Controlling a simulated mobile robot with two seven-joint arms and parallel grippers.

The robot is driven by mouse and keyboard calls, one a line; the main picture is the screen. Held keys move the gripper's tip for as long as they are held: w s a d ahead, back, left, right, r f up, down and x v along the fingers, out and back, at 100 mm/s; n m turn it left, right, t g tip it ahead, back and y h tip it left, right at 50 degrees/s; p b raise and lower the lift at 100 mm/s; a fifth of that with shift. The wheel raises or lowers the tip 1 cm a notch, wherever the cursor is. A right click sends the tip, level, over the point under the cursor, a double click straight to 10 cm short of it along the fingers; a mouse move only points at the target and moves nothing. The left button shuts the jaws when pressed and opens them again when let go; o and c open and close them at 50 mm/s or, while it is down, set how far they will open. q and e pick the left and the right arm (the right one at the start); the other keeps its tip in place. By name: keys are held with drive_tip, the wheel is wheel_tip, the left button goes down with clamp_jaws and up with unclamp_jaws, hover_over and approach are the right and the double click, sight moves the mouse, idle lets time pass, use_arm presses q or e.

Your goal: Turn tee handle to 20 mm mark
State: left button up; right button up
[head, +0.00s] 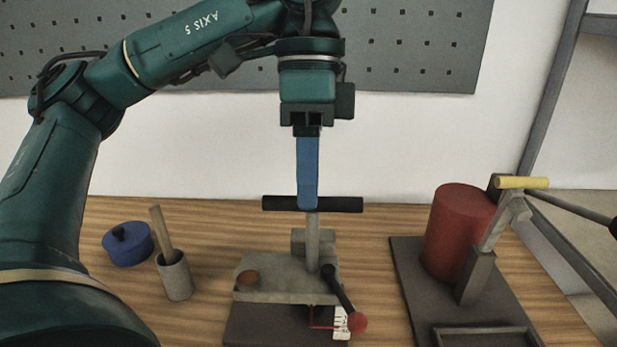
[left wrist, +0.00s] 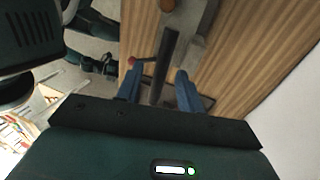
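The black tee handle (head: 345,204) is a horizontal bar on a grey upright post (head: 313,240) of a grey fixture (head: 270,290). A white scale (head: 341,324) with dark marks sits at the fixture's front, beside a thin red pointer (head: 312,318); its numbers are too small to read. My left gripper (head: 308,205) points down, its blue fingertips at the middle of the bar. In the left wrist view the fingers (left wrist: 158,84) are apart, with the black bar (left wrist: 168,60) between them and gaps showing on both sides. My right gripper is not in view.
A black lever with a red ball (head: 357,322) leans out at the fixture's front right. A blue lidded pot (head: 128,246) and a grey cup (head: 175,277) with a wooden stick stand left. A red cylinder (head: 456,230) and yellow-gripped lever (head: 522,183) stand right.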

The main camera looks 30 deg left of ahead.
use_arm(q)
wheel_tip(320, 180, up, 9)
drive_tip(key=p, duration=0.3)
drive_tip(key=shift+p, duration=0.35)
